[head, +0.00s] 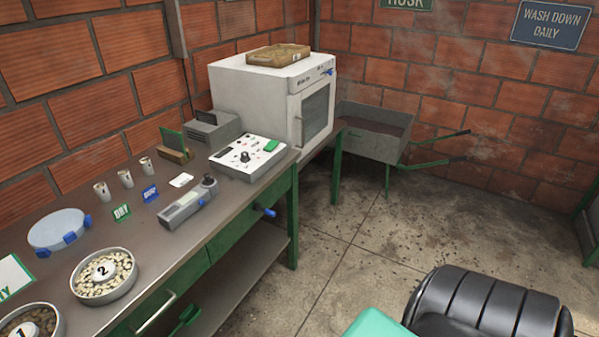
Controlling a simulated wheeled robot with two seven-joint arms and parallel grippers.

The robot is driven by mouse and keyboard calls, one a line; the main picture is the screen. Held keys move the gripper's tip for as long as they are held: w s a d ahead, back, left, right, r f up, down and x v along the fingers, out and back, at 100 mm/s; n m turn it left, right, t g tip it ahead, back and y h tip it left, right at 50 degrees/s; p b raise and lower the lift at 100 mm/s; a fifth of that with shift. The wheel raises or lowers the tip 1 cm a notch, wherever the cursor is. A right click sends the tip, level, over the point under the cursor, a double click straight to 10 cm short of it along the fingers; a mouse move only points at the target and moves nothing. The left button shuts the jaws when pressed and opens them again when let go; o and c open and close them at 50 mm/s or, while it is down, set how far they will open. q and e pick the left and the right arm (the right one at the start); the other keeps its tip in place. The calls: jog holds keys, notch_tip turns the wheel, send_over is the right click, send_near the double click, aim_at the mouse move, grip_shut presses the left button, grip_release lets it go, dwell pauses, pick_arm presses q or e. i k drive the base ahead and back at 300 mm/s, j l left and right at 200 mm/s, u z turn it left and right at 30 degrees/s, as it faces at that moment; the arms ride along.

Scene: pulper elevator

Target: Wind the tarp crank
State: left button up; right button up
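I cannot make out a tarp or a tarp crank in the head view. A small blue handle (265,212) sticks out from the front edge of the workbench (228,222); I cannot tell what it works. Neither of my grippers is in view.
On the workbench stand a white oven-like cabinet (270,95), a control box (247,157), small metal cups (125,178) and bowls of beans (104,274). A wheelbarrow (375,140) stands at the back wall, its handles pointing right.

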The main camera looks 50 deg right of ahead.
aim_at(257, 207)
jog(key=z, duration=1.6)
jog(key=i+l+z, duration=0.1)
jog(key=i+z, duration=0.45)
jog(key=i, duration=1.95)
jog(key=i+l+u, duration=0.1)
jog(key=i, duration=1.6)
jog(key=u, duration=0.4)
jog(key=i+l+u, duration=0.1)
jog(key=u, duration=0.3)
jog(key=i+u, duration=0.1)
jog(key=u, duration=0.3)
jog(key=l+u, duration=0.15)
jog(key=u, duration=0.25)
